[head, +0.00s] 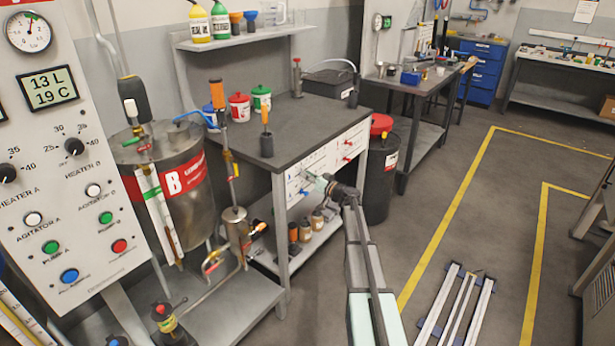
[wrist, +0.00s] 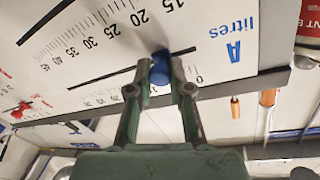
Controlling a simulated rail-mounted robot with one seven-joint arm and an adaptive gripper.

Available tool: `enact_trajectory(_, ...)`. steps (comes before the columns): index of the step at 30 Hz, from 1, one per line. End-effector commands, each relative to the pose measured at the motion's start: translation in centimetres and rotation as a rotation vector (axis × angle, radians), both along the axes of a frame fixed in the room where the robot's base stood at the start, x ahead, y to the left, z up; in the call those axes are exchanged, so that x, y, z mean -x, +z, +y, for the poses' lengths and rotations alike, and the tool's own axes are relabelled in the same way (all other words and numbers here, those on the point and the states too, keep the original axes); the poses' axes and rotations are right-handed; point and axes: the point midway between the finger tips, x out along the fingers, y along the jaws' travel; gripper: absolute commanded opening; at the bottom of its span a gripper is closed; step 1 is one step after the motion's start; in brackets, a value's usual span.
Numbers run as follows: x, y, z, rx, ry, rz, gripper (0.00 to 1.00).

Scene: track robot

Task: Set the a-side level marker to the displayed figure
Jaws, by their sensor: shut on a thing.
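The display (head: 48,87) on the panel at the left of the head view reads 13 L and 19 C. A white scale board (head: 330,158) is on the front of the grey table. My gripper (wrist: 160,72) is shut on a blue marker (wrist: 160,68) near the right end of a black slot. The fingers hide part of the lower scale, so its exact reading cannot be told.
Red markers (head: 347,158) sit farther right on the board. A black drum (head: 381,180) with a red lid stands right of the table. The tank labelled B (head: 185,180) stands at left. The floor (head: 430,190) at right is clear up to a rail frame.

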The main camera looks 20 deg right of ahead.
Motion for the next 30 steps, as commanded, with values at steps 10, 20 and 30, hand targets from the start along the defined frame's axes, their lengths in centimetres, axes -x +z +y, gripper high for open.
enact_trajectory(10,-3.0,-0.6,-4.2,0.001,0.002,-0.005,0.00)
enact_trajectory(20,-6.2,-0.4,-9.8,0.000,0.004,-0.004,0.00)
enact_trajectory(30,-6.9,0.2,-11.2,-0.002,0.006,-0.002,0.00)
